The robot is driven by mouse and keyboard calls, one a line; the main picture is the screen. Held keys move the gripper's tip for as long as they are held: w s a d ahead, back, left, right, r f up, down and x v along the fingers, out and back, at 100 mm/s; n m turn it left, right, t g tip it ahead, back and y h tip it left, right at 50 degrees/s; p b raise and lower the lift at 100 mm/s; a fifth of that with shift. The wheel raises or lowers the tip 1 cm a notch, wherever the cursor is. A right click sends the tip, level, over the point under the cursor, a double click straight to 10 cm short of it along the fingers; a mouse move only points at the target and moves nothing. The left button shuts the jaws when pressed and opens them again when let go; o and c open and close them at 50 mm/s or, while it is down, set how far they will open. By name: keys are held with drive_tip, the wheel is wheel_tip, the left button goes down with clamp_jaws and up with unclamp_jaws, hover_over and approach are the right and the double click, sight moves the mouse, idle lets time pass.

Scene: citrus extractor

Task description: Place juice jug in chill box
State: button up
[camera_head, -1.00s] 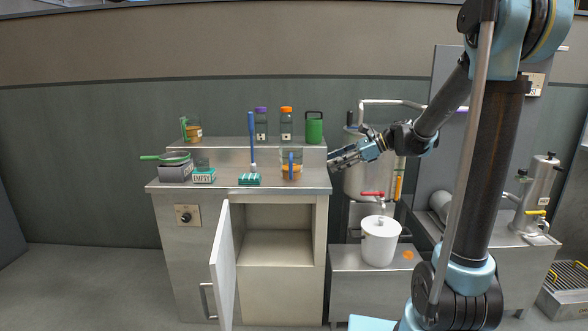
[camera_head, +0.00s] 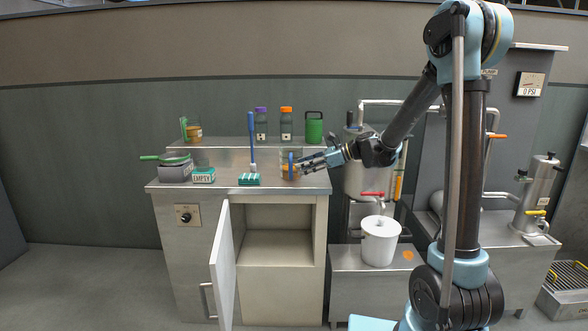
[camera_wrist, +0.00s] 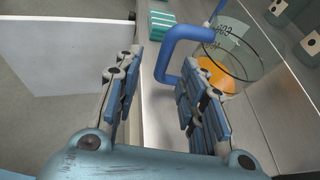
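The juice jug (camera_head: 289,171) is a clear jug with orange juice low in it and a blue handle. It stands upright at the right end of the steel counter. In the wrist view, the jug (camera_wrist: 238,62) is just ahead, its blue handle facing me. My gripper (camera_head: 303,166) is at the jug's right side. In the wrist view, my gripper (camera_wrist: 160,75) is open, fingers apart, with the handle at or just beyond the fingertips; I cannot tell if they touch. The chill box appears to be the open, empty compartment (camera_head: 278,246) below the counter.
The white compartment door (camera_head: 222,265) stands open to the left, jutting forward. A green-bristled brush (camera_head: 250,178), an EMPTY-labelled box (camera_head: 204,176) and a grey box (camera_head: 175,173) share the counter. Bottles and a green canister (camera_head: 314,129) stand on the shelf behind. A white pot (camera_head: 380,243) stands right.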

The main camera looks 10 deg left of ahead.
sight(291, 176)
drive_tip(key=shift+w+x, duration=0.2)
drive_tip(key=shift+x, duration=1.45)
drive_tip(key=shift+w+x, duration=0.2)
drive_tip(key=shift+x, duration=1.4)
drive_tip(key=shift+d+f, duration=0.1)
drive_tip(key=shift+f, duration=0.05)
clamp_jaws()
